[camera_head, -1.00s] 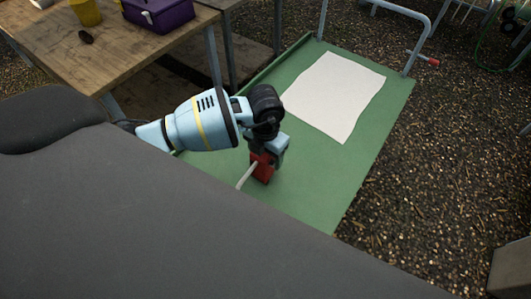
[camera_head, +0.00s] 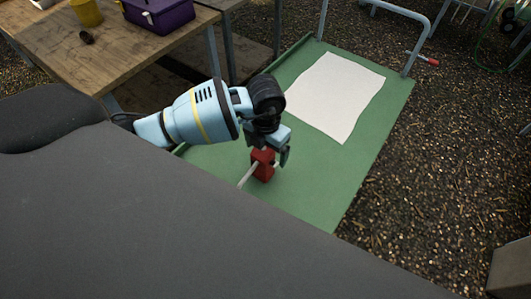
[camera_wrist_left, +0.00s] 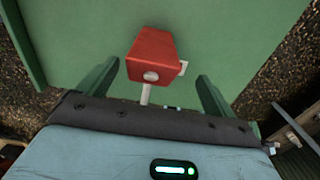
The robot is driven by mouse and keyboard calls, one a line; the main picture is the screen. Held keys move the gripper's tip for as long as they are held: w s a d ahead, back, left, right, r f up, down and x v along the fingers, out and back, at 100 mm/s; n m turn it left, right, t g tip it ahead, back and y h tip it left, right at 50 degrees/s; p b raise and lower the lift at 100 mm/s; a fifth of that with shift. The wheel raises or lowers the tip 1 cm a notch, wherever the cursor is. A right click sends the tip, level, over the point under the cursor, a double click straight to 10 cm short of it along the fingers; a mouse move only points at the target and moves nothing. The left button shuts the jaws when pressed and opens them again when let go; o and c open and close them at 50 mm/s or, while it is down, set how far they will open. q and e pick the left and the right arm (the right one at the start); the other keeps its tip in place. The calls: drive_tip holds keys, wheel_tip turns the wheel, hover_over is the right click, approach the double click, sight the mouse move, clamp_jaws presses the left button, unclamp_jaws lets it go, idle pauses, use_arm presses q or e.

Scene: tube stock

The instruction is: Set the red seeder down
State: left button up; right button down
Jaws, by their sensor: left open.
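The red seeder (camera_head: 263,166) stands on the green cart bed (camera_head: 315,190), near its front left part. A pale rod sticks out of it toward the lower left. In the left wrist view the seeder (camera_wrist_left: 152,58) is a red block with a round white knob and a small white piece at its side. My left gripper (camera_head: 272,150) is just above the seeder. In the left wrist view its two fingers (camera_wrist_left: 155,85) are apart with the seeder between and beyond them, and I see no contact. My right gripper is not in view.
A white sheet (camera_head: 335,95) lies on the cart bed behind the seeder. A wooden table (camera_head: 110,50) at upper left holds a purple bin (camera_head: 160,14), a yellow cup (camera_head: 87,12) and a small dark item (camera_head: 86,37). The bed right of the seeder is clear.

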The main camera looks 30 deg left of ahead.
use_arm(q)
wheel_tip(320, 180, up, 9)
drive_tip(key=shift+r+p, duration=0.15)
drive_tip(key=shift+p, duration=0.15)
